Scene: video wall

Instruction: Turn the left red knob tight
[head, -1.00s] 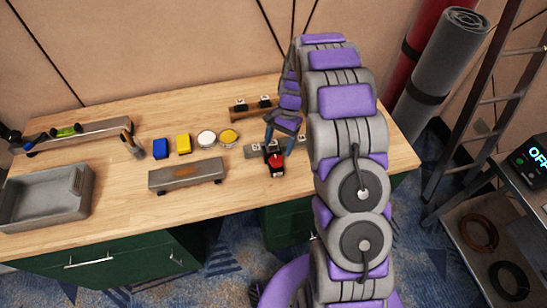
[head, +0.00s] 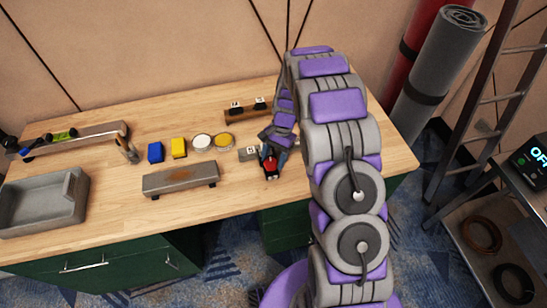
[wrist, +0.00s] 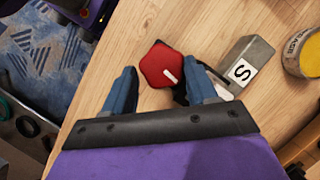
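The red knob (head: 269,164) sits near the front edge of the workbench (head: 215,205), at the front of a small grey block (head: 249,154). In the wrist view the red knob (wrist: 161,66) has a white line on its face, and a grey block (wrist: 247,62) marked "S" is to its right. My gripper (head: 274,155) is over the knob. In the wrist view my gripper (wrist: 160,74) has its blue fingers apart, one on either side of the knob; I cannot tell whether they touch it. Only one red knob shows; my arm hides the bench to its right.
A brown rail (head: 248,111) with two white labels lies behind the knob. A grey bar (head: 181,179), yellow tin (head: 222,140), white tin (head: 201,141), yellow block (head: 179,148) and blue block (head: 155,152) lie to the left. A grey tray (head: 45,200) is at far left.

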